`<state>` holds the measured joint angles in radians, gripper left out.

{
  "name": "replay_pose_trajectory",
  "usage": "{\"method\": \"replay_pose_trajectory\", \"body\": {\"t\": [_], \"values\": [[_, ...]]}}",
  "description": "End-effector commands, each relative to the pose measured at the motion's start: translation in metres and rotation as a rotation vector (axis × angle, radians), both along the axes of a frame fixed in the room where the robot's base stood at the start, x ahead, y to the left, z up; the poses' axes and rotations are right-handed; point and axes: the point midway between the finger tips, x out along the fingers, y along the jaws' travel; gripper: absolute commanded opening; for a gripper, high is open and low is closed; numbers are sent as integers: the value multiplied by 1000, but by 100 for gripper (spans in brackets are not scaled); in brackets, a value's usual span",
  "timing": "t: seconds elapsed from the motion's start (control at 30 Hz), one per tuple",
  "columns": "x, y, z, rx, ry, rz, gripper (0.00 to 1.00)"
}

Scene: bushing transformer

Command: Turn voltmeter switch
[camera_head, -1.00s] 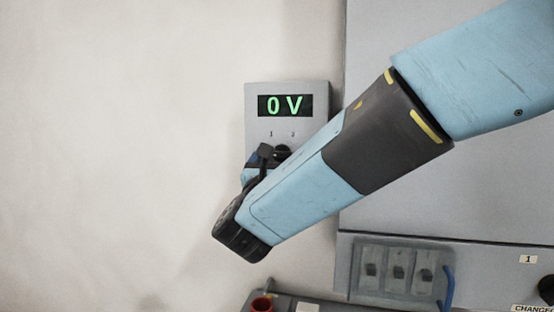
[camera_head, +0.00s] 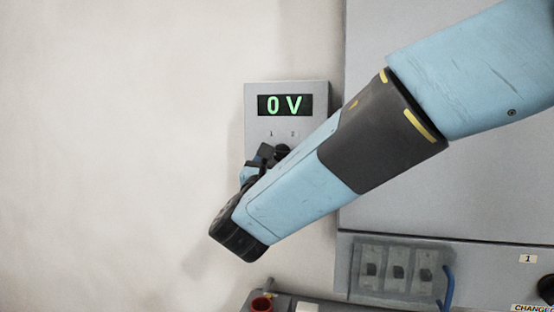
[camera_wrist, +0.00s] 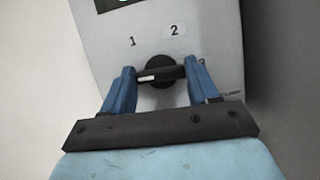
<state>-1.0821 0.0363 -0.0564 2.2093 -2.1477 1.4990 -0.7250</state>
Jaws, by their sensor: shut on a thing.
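The voltmeter (camera_head: 255,127) is a grey box on the wall with a green "0 V" display (camera_head: 285,105). Its switch is a black round knob (camera_wrist: 160,84) with a bar handle bearing a white mark, below the labels 1 and 2. In the wrist view the bar lies nearly level, its white mark toward the left. My gripper (camera_wrist: 160,77) has one blue finger at each end of the bar and is shut on it. In the head view the switch (camera_head: 282,151) is partly hidden by my arm and gripper.
A large grey cabinet (camera_head: 460,200) stands right of the voltmeter, with a switch panel (camera_head: 397,272) and a blue handle (camera_head: 448,287) low on it. A red round part (camera_head: 262,303) sits at the bottom edge. The wall to the left is bare.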

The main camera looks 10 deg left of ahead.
Motion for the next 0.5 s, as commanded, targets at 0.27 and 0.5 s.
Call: {"method": "replay_pose_trajectory", "body": {"t": [0.27,0.5], "values": [[0,2,0,187,-15,-1,29],[0,3,1,414,-33,1,29]]}}
